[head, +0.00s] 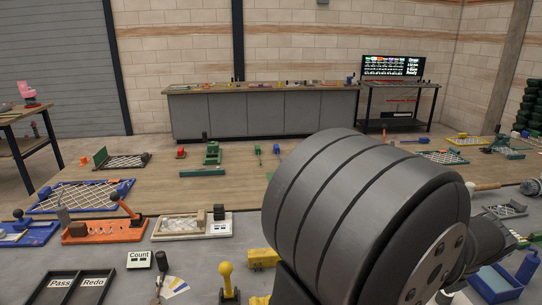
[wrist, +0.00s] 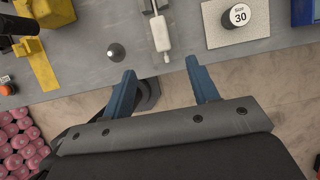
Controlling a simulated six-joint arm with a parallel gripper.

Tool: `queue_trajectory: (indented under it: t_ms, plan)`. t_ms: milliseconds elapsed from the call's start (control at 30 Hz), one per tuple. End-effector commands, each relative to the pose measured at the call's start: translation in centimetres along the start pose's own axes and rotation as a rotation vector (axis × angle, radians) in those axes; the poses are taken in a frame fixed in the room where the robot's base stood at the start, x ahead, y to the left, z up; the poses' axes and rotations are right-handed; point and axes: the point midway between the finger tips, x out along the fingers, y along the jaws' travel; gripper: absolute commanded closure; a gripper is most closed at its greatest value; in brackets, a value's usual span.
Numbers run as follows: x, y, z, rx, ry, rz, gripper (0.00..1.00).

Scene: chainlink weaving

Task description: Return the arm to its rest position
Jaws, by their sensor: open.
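My gripper (wrist: 161,68) shows in the wrist view with its two blue fingers spread well apart. Nothing is held between the fingers. Beyond the fingertips lies the edge of a grey work surface, with a white-handled tool (wrist: 161,34) lying near the gap. A dark rounded part shows beside the left finger; I cannot tell what it is. In the head view my large grey arm joint fills the middle right and hides much of the bench behind it. The gripper's fingers cannot be made out there.
The head view shows a Pass/Redo tray (head: 75,299), an orange rack (head: 103,233), a yellow-knobbed lever (head: 226,270) and a blue tray (head: 494,291).

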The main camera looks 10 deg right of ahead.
Motion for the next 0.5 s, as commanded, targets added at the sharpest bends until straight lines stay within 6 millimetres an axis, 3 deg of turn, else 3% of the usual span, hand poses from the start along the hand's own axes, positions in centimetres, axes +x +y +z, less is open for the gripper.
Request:
queue_trajectory:
  t_ms: [167, 500]
  plan:
    - [2.3, 0.1, 0.0, 0.0, 0.002, 0.005, 0.46]
    - [9.1, 0.1, 0.0, 0.0, 0.002, 0.005, 0.46]
